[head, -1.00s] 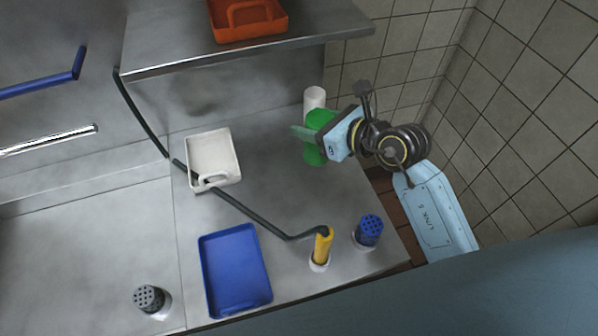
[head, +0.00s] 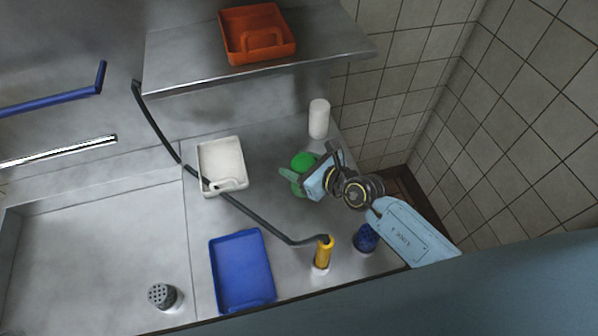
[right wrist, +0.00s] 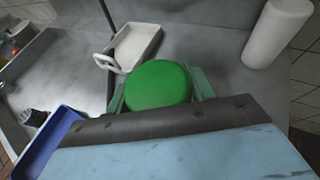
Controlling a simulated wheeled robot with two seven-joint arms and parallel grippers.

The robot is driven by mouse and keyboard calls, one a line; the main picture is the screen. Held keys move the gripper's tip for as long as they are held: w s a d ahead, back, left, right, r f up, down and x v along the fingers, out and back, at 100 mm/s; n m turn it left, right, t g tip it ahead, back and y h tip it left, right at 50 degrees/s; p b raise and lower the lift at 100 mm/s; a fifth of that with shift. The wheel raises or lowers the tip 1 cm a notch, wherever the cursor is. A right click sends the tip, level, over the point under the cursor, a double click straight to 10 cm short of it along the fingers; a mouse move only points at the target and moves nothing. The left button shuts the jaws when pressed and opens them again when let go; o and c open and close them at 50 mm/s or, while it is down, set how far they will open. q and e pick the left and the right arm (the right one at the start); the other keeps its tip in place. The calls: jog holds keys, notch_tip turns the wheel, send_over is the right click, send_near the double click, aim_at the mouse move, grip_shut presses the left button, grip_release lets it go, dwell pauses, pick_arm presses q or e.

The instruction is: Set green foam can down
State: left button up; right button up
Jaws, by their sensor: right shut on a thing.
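The green foam can (head: 303,161) is over the metal counter, right of the white tray, in the head view. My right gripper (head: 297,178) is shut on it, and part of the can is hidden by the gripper. In the right wrist view the can's round green top (right wrist: 158,84) sits between the two pale green fingers. The can looks upright. I cannot tell whether its base touches the counter. My left gripper is not in view.
A white tray (head: 205,155) stands left of the can, a white cylinder (head: 319,118) behind it. A blue tray (head: 217,270), yellow-handled hose (head: 323,254) and blue-topped shaker (head: 366,238) are nearer the front. The metal shelf (head: 185,80) holds an orange tray (head: 229,39).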

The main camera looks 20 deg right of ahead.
notch_tip(320, 180, down, 2)
jog(key=shift+f+b, duration=0.25)
jog(key=shift+b, duration=0.1)
jog(key=shift+f, duration=0.15)
jog(key=o, duration=1.2)
jog(key=shift+o, duration=0.2)
